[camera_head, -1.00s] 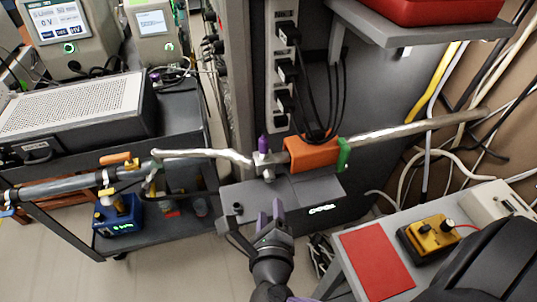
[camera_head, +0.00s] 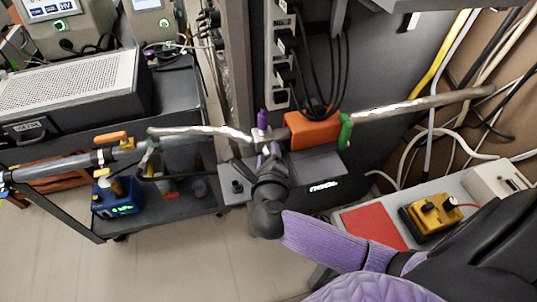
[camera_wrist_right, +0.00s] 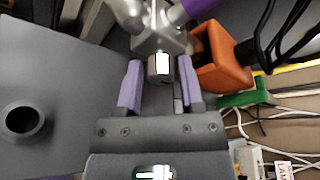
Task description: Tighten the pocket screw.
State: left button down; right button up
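A silver block (camera_head: 259,137) with a purple upright piece (camera_head: 262,118) on top sits on the foil-wrapped pipe, left of an orange block (camera_head: 312,132). My right gripper (camera_head: 266,152) is at the front of this block and hides its lower part. In the right wrist view, a short metal screw-like cylinder (camera_wrist_right: 161,68) sticks out of the silver block (camera_wrist_right: 158,40) toward me. It looks like the pocket screw. My right gripper (camera_wrist_right: 160,82) is open, its purple fingers on either side of the cylinder with gaps visible. My left gripper is not in view.
A grey shelf box (camera_head: 318,165) lies under the orange block, with a dark round post (camera_head: 237,187) at its left. A green ring (camera_head: 345,131) is right of the orange block. Black cables (camera_head: 330,85) hang behind. A yellow box (camera_head: 436,213) stands at right.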

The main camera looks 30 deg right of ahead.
grip_shut()
jog(key=shift+r+m+y+p, duration=0.2)
jog(key=shift+m+y+p, duration=0.5)
jog(key=shift+m+p, duration=0.45)
jog(key=m+y+p, duration=0.2)
jog(key=m+p, duration=0.1)
jog(key=shift+d, duration=0.15)
jog(key=m+y+p, duration=0.1)
jog(key=m+p, duration=0.1)
jog(key=m, duration=0.1)
jog(key=shift+d+t+y, duration=0.1)
jog(key=shift+t+y, duration=0.2)
jog(key=shift+y, duration=0.1)
jog(key=shift+f+m+t+y+p, duration=0.1)
jog(key=shift+m+t+y+p, duration=0.2)
jog(key=shift+m+y, duration=0.6)
jog(key=shift+d+m, duration=0.1)
jog(key=shift+m, duration=0.75)
